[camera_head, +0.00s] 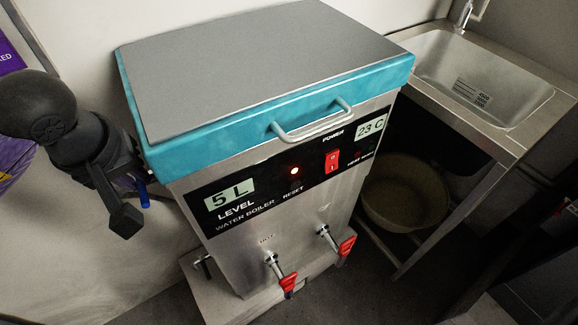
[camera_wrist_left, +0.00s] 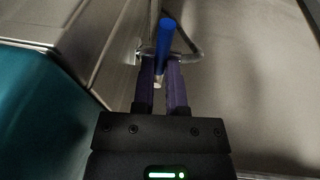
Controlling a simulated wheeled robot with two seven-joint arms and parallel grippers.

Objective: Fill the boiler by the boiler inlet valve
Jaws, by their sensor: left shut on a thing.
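The water boiler (camera_head: 250,215) is a steel box with a teal-edged grey lid, shut. Its level display (camera_head: 230,193) reads 5 L. My left gripper (camera_head: 128,212) is at the boiler's left side. Beside it shows a blue lever (camera_head: 143,196), the boiler inlet valve handle. In the left wrist view, the purple fingers (camera_wrist_left: 163,85) are shut on the blue handle (camera_wrist_left: 166,38), which sticks out beyond the fingertips. A metal pipe runs beside it. The valve body is mostly hidden in the head view. My right gripper is not in view.
Two red-handled taps (camera_head: 288,283) are on the boiler's front, below a lit red lamp, a red power switch (camera_head: 331,161) and a display (camera_head: 370,127) reading 23 C. A steel sink (camera_head: 480,80) stands right, with a round basin (camera_head: 405,190) underneath. A wall is close behind.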

